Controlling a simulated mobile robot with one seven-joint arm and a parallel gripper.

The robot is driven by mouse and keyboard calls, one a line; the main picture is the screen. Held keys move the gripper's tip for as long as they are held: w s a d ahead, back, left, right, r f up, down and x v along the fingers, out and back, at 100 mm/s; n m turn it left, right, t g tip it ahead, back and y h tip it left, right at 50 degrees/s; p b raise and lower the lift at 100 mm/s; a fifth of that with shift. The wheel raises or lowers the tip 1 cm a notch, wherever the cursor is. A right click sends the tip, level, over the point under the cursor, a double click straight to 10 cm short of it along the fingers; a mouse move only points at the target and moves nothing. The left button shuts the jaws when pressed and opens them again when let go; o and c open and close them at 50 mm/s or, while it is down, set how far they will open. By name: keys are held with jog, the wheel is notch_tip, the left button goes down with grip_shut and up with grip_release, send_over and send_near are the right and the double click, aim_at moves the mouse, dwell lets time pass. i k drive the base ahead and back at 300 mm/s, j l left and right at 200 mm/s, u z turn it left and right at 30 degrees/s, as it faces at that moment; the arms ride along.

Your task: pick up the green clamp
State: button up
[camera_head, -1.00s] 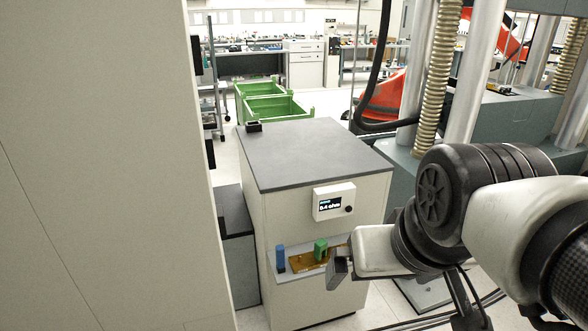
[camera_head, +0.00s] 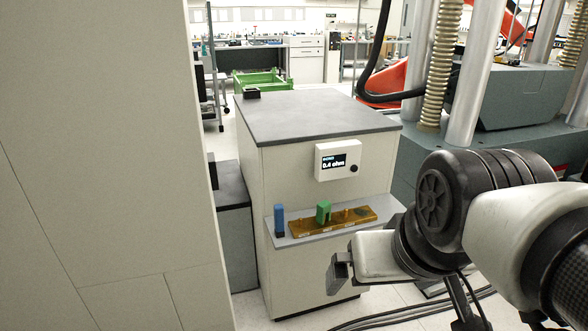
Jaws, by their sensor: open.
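The green clamp (camera_head: 324,211) stands upright on a brown-yellow board (camera_head: 342,221), which lies on a grey shelf (camera_head: 290,240) on the front of a cabinet. A blue clamp-like piece (camera_head: 279,220) stands at the shelf's left end, beside the board. My gripper (camera_head: 336,274) is below and in front of the shelf, slightly right of the green clamp in the picture. It is open and empty, apart from the clamp. Its far finger is partly hidden.
A white meter (camera_head: 338,160) reading 0.4 ohm is above the shelf. A tall pale panel (camera_head: 95,150) fills the left. Cables (camera_head: 420,308) lie on the floor at the right.

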aim_at(325, 207)
jog(key=i+l+z, duration=0.25)
jog(key=i, duration=0.5)
jog(key=i+j+z, duration=0.1)
jog(key=i+z, duration=0.2)
jog(key=i, duration=0.4)
